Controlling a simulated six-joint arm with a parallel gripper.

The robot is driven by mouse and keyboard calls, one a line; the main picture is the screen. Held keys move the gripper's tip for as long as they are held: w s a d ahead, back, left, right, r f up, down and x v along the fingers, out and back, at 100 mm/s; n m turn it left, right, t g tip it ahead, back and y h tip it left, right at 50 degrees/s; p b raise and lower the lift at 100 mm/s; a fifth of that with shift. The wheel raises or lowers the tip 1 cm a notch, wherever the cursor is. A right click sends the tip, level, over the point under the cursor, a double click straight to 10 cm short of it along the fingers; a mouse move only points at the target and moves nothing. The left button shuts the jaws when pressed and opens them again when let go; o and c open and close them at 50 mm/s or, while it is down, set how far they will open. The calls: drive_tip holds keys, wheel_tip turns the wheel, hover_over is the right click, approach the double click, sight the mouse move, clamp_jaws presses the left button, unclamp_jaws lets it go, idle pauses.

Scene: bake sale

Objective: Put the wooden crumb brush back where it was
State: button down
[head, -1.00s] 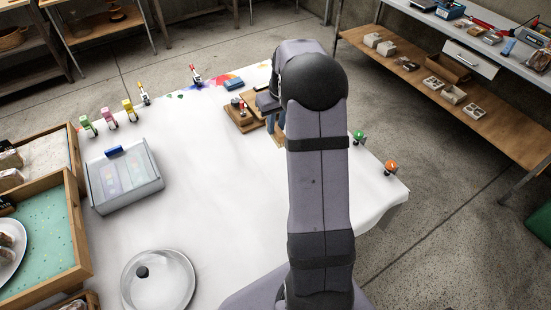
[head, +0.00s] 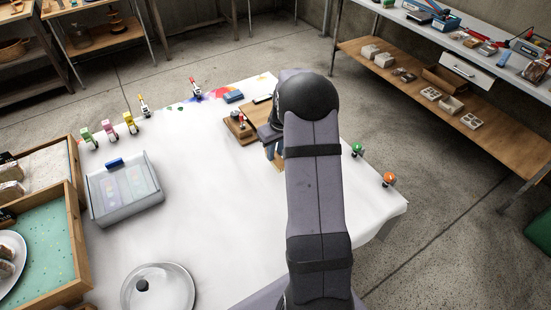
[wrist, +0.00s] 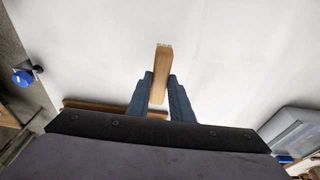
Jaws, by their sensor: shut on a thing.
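The wooden crumb brush (wrist: 161,66) is a light wooden block in the wrist view, upright in the picture between my fingers. My gripper (wrist: 160,80) is shut on it, with one blue-grey finger on each side. In the head view my gripper (head: 272,148) is mostly hidden behind my arm. A small piece of the brush (head: 279,162) shows below the fingers, over the white table (head: 215,200). I cannot tell whether the brush touches the table.
A wooden board with a small stand (head: 238,127) is just left of my gripper. A blue block (head: 233,97) lies behind it. Green (head: 357,149) and orange (head: 389,179) items stand at the right edge. A clear-lidded box (head: 124,188) and glass dome (head: 158,290) are left. Mid-table is clear.

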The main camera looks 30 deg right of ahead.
sight(276, 156)
drive_tip(key=shift+s+p+x, duration=0.2)
drive_tip(key=shift+x, duration=0.7)
drive_tip(key=shift+s+p+x, duration=0.15)
drive_tip(key=shift+s+x, duration=0.05)
drive_tip(key=shift+x, duration=0.7)
drive_tip(key=shift+f, duration=0.15)
drive_tip(key=shift+f, duration=0.15)
drive_tip(key=c, duration=1.6)
unclamp_jaws()
drive_tip(key=b+v, duration=0.1)
drive_tip(key=v, duration=1.1)
drive_tip(key=shift+r+b, duration=0.25)
drive_tip(key=shift+b, duration=0.05)
